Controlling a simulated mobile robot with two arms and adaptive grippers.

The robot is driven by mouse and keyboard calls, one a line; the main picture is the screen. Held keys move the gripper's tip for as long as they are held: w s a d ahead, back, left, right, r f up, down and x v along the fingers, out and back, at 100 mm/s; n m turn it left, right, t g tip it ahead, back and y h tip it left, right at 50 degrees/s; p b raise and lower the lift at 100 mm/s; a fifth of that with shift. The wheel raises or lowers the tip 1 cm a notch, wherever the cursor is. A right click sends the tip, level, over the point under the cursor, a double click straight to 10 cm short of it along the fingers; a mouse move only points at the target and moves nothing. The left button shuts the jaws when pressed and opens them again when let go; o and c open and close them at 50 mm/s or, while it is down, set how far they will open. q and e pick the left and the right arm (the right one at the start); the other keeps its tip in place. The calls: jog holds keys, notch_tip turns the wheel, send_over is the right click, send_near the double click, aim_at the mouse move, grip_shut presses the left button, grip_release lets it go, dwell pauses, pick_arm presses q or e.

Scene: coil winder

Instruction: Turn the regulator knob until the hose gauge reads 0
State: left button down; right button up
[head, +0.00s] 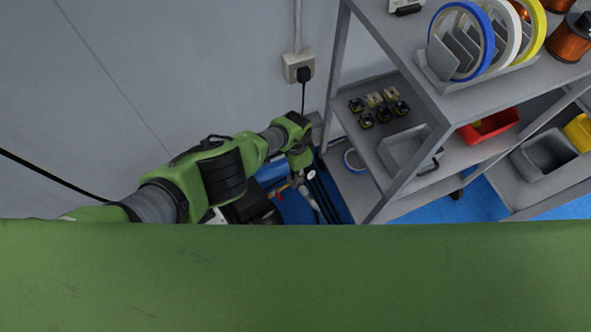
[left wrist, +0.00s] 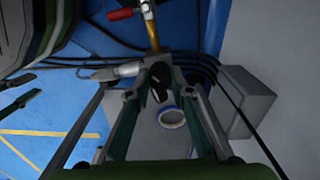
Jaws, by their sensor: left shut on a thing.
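My left gripper (left wrist: 158,72) is shut on a dark, knob-like part (left wrist: 160,84), which I take to be the regulator knob; the fingers hide most of it. A brass-coloured stem (left wrist: 152,35) rises behind the fingertips, with a silver fitting (left wrist: 118,71) to the left. In the head view my left arm reaches from the left, and the gripper (head: 301,160) points down beside the shelf rack, largely hidden by its wrist. A small pale round piece (head: 310,174) beside it may be the hose gauge; no reading can be made out.
A red-handled lever (left wrist: 120,14) and dark hoses (left wrist: 205,62) are close to the fittings. A grey shelf rack (head: 372,200) stands right of the gripper, holding bins and tape rolls. A wall socket (head: 299,68) with a cable is behind. Blue floor (left wrist: 60,110) shows left.

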pick_arm(q)
jog(key=shift+a, duration=0.1)
jog(key=c, duration=1.8)
grip_release()
jog(key=shift+r, duration=0.1)
jog(key=shift+r, duration=0.55)
notch_tip(320, 180, up, 2)
notch_tip(320, 180, up, 9)
jog(key=shift+f, duration=0.1)
